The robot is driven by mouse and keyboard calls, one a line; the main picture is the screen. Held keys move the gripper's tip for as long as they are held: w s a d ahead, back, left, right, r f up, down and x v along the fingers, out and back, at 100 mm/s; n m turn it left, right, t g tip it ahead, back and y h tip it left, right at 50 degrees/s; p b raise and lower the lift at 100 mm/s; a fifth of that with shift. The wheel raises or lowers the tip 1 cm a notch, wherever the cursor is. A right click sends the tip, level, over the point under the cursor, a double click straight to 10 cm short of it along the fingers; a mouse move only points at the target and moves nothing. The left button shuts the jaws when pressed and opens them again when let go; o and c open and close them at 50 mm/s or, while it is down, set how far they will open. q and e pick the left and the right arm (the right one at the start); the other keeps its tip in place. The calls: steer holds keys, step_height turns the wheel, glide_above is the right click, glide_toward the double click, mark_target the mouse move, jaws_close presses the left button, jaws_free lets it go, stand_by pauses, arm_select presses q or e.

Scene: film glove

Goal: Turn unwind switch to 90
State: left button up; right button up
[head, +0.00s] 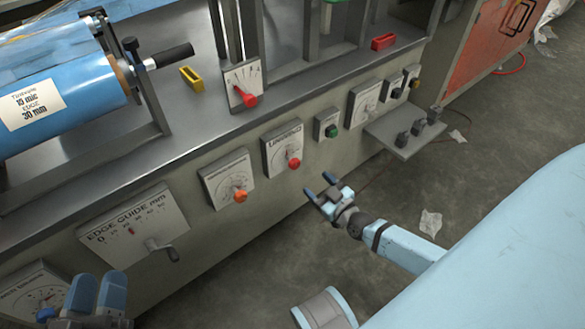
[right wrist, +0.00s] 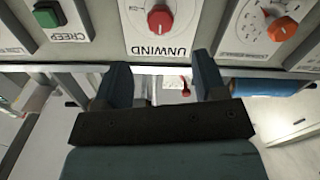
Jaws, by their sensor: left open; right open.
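The unwind switch is a red knob (head: 294,163) on a white UNWIND panel (head: 282,142) on the machine's front. The right wrist view shows the knob (right wrist: 159,18) and panel upside down at the top middle. My right gripper (head: 321,187) is open and empty, in front of and apart from the switch, below and right of it in the head view. In the right wrist view its fingers (right wrist: 161,68) are apart, with the knob beyond the gap. My left gripper (head: 98,287) is open at the lower left, near the edge guide panel, away from the switch.
An orange knob (head: 240,196) is left of the unwind panel and a green CREEP button (head: 331,131) right of it. A small shelf (head: 402,143) juts out farther right. The edge guide crank (head: 160,249) sticks out at left. The floor (head: 400,200) beside the machine is mostly clear.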

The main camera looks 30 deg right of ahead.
mark_target(296, 165)
steer(key=w+b, duration=0.1)
steer(key=w, duration=0.2)
steer(key=w+b, duration=0.1)
steer(key=w, duration=0.3)
steer(key=w+a+b, duration=0.1)
steer(key=w, duration=0.2)
steer(key=shift+w, duration=0.3)
arm_select(q)
steer(key=f+g, duration=0.1)
steer(key=f, duration=0.1)
steer(key=f+g, duration=0.1)
steer(key=f, duration=0.2)
steer(key=shift+d+f+m, duration=0.1)
steer(key=shift+d+m, duration=0.1)
steer(key=shift+m, duration=0.1)
arm_select(e)
steer(key=c, duration=0.9)
